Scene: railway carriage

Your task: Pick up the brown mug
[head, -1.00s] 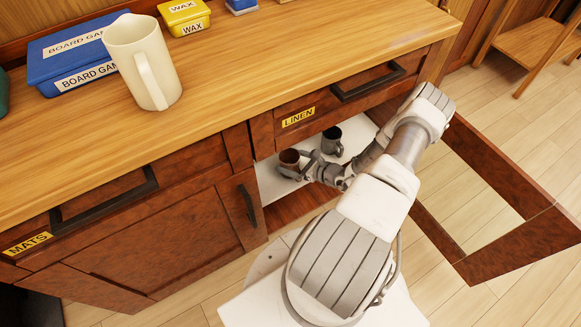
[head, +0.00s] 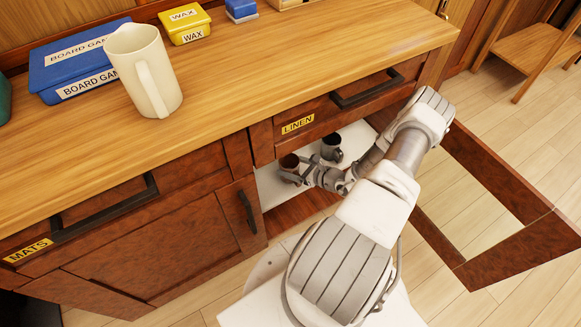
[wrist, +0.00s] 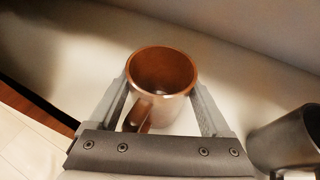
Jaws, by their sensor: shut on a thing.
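The brown mug (wrist: 162,72) stands upright between the two fingers of my gripper (wrist: 162,88) in the wrist view, its open rim facing up and its handle toward the palm. My gripper is shut on the mug, one finger at each side. In the head view the mug (head: 289,162) is on the white shelf (head: 268,188) inside the open cabinet under the LINEN drawer, with my gripper (head: 293,172) at it. I cannot tell whether the mug's base touches the shelf.
A dark grey mug (head: 331,147) stands close to the right of the brown mug, also in the wrist view (wrist: 288,138). The cabinet door (head: 505,240) hangs open at right. The drawer front (head: 330,108) is above. A cream pitcher (head: 146,75) stands on the counter.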

